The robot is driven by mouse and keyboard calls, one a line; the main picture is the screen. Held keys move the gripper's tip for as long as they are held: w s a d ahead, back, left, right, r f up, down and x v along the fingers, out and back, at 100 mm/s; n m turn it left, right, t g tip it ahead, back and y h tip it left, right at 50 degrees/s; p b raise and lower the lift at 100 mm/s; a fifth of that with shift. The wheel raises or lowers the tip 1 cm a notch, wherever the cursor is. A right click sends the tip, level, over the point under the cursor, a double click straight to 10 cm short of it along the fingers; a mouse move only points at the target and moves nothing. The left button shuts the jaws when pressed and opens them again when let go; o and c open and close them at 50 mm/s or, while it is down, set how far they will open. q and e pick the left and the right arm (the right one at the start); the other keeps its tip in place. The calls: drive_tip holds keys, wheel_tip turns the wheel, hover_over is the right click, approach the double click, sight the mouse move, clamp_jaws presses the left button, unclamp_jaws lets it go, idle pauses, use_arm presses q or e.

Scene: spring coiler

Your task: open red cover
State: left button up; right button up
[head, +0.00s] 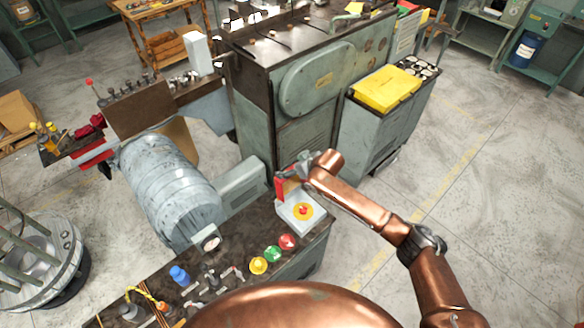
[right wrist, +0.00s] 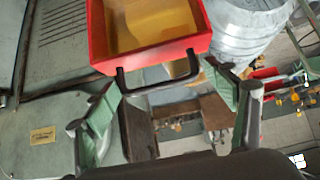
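The red cover (head: 281,187) stands raised at the back left of a pale box (head: 296,222). A red button on a yellow disc (head: 303,210) shows uncovered on that box. In the right wrist view the hollow, yellowish inside of the red cover (right wrist: 97,35) faces me, with a black handle (right wrist: 160,84) along its near edge. My right gripper (head: 296,170) is beside the raised cover. In the right wrist view it (right wrist: 166,92) is open, its green-padded fingers spread on either side of the handle; I cannot tell whether it touches. My left gripper is not in view.
Green (head: 272,254), yellow (head: 258,266) and red (head: 288,241) buttons line the dark bench top. A large grey motor (head: 170,180) stands to the left and a tall green machine cabinet (head: 310,130) behind. Floor at the right is clear.

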drive_tip(key=shift+f, duration=0.1)
drive_tip(key=shift+d, duration=0.1)
drive_tip(key=shift+s+d+r, duration=0.3)
drive_tip(key=shift+d, duration=0.05)
drive_tip(key=v, duration=1.1)
drive_tip(key=shift+a, duration=0.25)
drive_tip(key=shift+r, duration=0.1)
